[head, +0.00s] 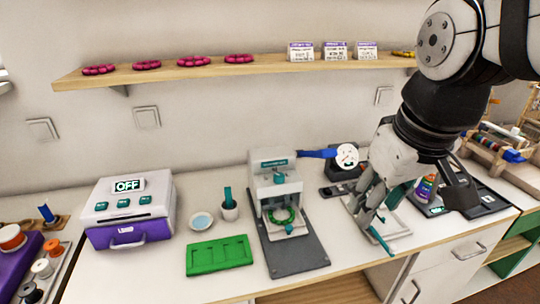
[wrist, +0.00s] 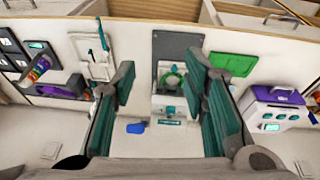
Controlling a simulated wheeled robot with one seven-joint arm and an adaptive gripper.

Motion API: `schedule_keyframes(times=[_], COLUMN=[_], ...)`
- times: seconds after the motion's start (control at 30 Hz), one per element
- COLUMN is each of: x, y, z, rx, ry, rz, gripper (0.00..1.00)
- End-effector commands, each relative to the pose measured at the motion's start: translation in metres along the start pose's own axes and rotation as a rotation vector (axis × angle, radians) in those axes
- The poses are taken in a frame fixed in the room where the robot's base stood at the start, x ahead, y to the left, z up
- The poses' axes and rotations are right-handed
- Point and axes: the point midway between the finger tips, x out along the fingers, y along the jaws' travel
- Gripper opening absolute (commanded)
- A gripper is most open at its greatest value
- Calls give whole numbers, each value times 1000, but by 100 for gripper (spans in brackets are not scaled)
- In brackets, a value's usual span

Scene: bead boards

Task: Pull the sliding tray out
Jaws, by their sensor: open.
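A white machine (head: 120,199) with a dark display reading OFF stands at the left of the counter. Its purple tray front (head: 130,232) has a handle and sits flush in the machine's lower front, seemingly pushed in. In the wrist view the machine (wrist: 270,115) is at the right, with the purple tray front (wrist: 278,96) on its upper side. My gripper (head: 412,205) is open and empty above the counter's right part, well away from the machine. In the wrist view its teal-padded fingers (wrist: 160,75) are spread wide, with nothing between them.
A grey-and-white press (head: 275,172) holding a green ring stands mid-counter. A wooden shelf (head: 270,68) runs above. Spools (head: 41,267) stand at far left.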

Motion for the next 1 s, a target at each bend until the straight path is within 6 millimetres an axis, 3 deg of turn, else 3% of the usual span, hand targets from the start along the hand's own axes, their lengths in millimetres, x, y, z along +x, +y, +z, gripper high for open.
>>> schedule_keyframes(times=[0.1,0.27,0.6,0.8,1.0], x=[19,52,155,204,223], y=[0,-4,-25,-38,-42], z=[-40,-90,-177,-201,-207], rx=[-112,-264,-573,-692,-730], ry=[-46,-96,-189,-219,-227], rz=[-16,-41,-116,-152,-164], gripper=[40,40,40,40,40])
